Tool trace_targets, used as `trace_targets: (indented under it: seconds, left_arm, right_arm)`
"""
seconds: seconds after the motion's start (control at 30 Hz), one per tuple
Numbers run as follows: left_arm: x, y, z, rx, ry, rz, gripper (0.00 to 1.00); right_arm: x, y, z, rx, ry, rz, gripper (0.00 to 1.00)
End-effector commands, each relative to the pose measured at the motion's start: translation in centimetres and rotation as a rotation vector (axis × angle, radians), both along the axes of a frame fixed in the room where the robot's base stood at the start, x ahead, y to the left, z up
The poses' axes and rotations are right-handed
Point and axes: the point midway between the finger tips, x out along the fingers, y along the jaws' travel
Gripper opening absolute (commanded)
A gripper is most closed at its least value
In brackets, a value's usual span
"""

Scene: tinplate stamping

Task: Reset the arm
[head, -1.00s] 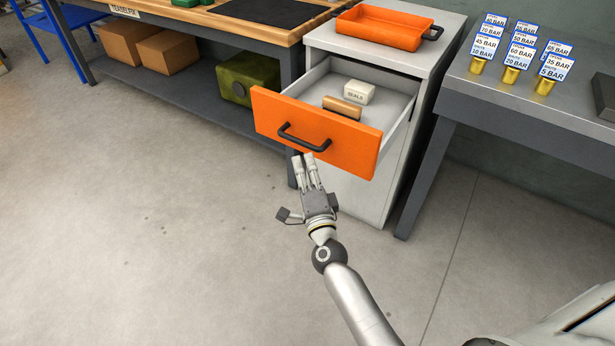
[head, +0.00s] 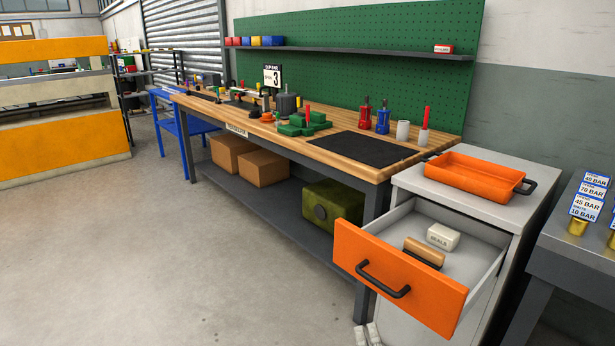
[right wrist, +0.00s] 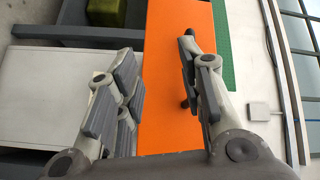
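My right gripper (head: 367,335) shows only its fingertips at the bottom edge of the head view, below the orange drawer front (head: 400,280). In the right wrist view the gripper (right wrist: 158,62) is open, with its fingers apart and nothing between them. The orange drawer front (right wrist: 165,115) shows behind them, and its dark handle is partly hidden by one finger. The drawer stands open from the grey cabinet (head: 470,200). My left gripper is in neither view.
A wooden block (head: 424,252) and a white SEALS box (head: 443,236) lie in the drawer. An orange tray (head: 474,177) sits on the cabinet. A workbench (head: 330,155) with tools stands to the left, and a grey table (head: 580,250) stands right. The floor at left is clear.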

Motion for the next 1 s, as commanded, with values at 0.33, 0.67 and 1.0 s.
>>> trace_targets:
  seconds: [0.33, 0.67, 1.0]
  left_arm:
    - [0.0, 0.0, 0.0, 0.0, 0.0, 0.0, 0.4]
    - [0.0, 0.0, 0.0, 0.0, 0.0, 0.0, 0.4]
    - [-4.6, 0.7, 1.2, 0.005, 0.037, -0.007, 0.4]
  right_arm:
    - [-12.6, 3.5, -22.2, -0.667, 0.556, 0.479, 0.35]
    - [-30.1, -2.3, -35.1, -1.118, 1.031, 0.904, 0.35]
    - [-38.7, -5.1, -35.4, -1.205, 1.164, 1.031, 0.35]
